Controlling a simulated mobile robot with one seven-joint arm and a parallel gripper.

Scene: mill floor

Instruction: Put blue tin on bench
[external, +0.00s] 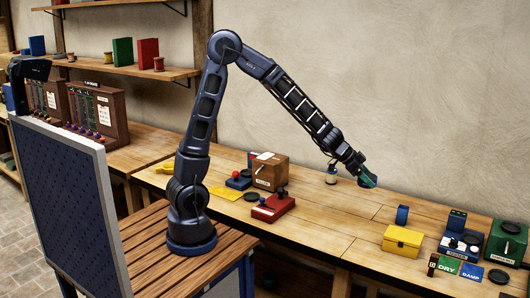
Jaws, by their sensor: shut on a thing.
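My gripper (369,180) is at the end of the arm, low over the right half of the long wooden bench (345,222). It is shut on a small dark blue thing that is mostly hidden by the teal-green fingers; I cannot tell for sure that it is the blue tin. I cannot tell whether the held thing touches the bench top. A small blue upright thing (402,214) stands on the bench behind a yellow box (402,240), apart from my gripper.
A brown box (270,171) and a red device (273,207) are further left. A green box (507,242), a dark blue device (459,243) and DRY and DAMP signs (459,268) crowd the right end. Bench between is clear.

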